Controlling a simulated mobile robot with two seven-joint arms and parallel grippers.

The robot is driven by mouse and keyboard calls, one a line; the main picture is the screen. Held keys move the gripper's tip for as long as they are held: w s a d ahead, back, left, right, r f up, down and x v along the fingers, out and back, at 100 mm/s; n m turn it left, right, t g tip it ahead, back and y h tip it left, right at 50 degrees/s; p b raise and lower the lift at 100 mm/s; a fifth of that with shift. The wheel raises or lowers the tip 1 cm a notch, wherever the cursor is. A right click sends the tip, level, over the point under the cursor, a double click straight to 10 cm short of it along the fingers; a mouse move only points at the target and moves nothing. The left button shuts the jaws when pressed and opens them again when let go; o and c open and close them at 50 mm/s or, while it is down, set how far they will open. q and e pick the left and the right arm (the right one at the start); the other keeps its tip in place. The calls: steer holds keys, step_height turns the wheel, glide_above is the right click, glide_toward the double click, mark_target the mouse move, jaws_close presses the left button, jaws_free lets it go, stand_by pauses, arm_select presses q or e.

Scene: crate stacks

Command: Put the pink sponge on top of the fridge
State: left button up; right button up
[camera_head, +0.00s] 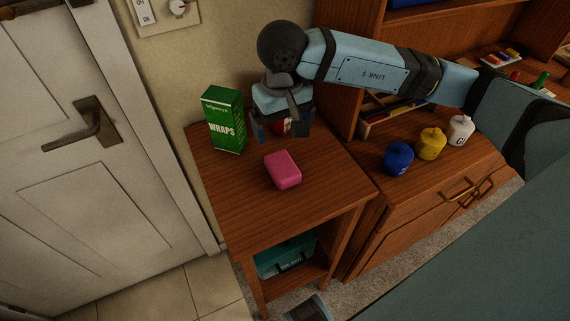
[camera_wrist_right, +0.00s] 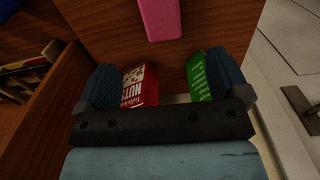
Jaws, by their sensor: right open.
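The pink sponge (camera_head: 283,170) lies flat on the small wooden side table (camera_head: 324,192). It also shows at the top of the right wrist view (camera_wrist_right: 160,18), partly cut off. My right gripper (camera_head: 282,132) is open over the back of the table, behind the sponge and apart from it. In the right wrist view the two fingers (camera_wrist_right: 168,78) are spread wide, with no object gripped. No fridge shows in either view.
A green wraps box (camera_head: 224,120) stands left of my right gripper. A red nuts package (camera_wrist_right: 140,85) is close by the fingers. Blue (camera_head: 398,158), yellow (camera_head: 431,143) and white (camera_head: 460,130) jars stand on the cabinet. A teal case (camera_head: 285,256) sits on the lower shelf.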

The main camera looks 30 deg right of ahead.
glide_above(282, 165)
step_height(282, 165, down, 7)
steer(key=shift+s+d+f, duration=0.15)
steer(key=shift+f, duration=0.05)
steer(key=f+p, duration=0.1)
steer(key=f, duration=0.5)
steer(key=shift+w+f, duration=0.2)
steer(key=c, duration=1.1)
steer(key=shift+o, duration=0.2)
steer(key=shift+r, duration=0.2)
